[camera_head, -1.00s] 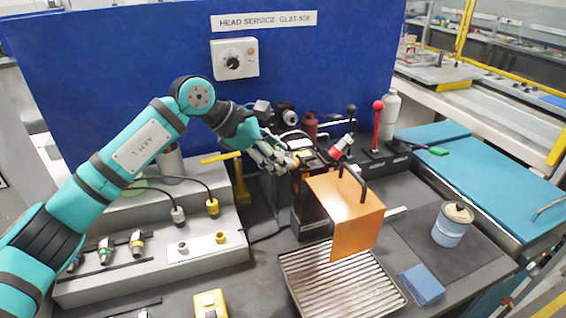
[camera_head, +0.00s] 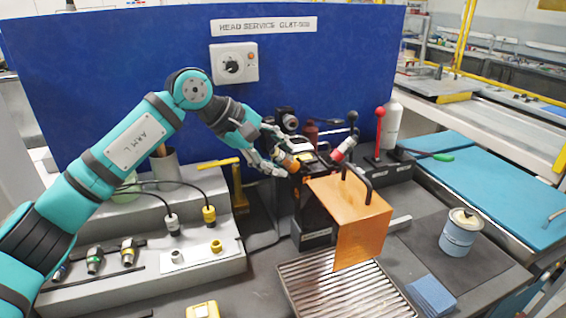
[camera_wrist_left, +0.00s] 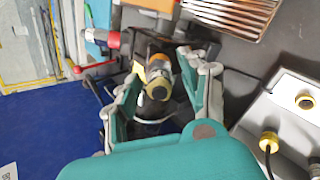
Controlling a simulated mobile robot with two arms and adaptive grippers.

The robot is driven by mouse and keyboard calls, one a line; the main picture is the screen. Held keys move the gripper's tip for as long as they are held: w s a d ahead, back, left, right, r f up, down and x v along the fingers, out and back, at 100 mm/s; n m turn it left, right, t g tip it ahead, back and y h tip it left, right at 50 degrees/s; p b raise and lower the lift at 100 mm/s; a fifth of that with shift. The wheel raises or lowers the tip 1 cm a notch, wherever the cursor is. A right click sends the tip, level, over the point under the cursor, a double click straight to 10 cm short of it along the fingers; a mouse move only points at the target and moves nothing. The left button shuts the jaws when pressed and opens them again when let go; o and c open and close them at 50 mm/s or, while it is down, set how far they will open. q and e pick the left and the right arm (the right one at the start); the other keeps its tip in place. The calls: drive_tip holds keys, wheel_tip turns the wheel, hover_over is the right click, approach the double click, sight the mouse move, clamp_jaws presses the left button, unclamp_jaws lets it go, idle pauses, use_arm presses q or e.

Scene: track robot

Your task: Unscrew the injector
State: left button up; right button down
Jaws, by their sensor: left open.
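The injector, a short cylinder with an orange-yellow collar, stands in the dark machine head; in the left wrist view the injector (camera_wrist_left: 158,78) shows end-on between my fingers. In the head view only a small orange part of the injector (camera_head: 289,163) shows at the fingertips. My left gripper (camera_head: 282,160) is open; in the left wrist view the left gripper (camera_wrist_left: 162,68) has its teal fingers on both sides of the injector, with gaps visible. Whether a fingertip touches it I cannot tell. My right gripper is not in view.
An orange shield plate (camera_head: 350,212) stands just right of the head, above a ribbed metal tray (camera_head: 335,290). A red-collared part (camera_head: 342,149) sits close by. A stepped grey rack (camera_head: 190,265) with several fittings is at left. A blue can (camera_head: 459,232) stands right.

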use_arm(q)
drive_tip(key=shift+f+m+b, duration=0.1)
drive_tip(key=shift+m+b, duration=0.5)
drive_tip(key=shift+m, duration=0.6)
drive_tip(key=m+b, duration=0.1)
drive_tip(key=m, duration=0.8)
drive_tip(key=shift+m+b, duration=0.3)
drive_tip(key=shift+b, duration=0.1)
clamp_jaws()
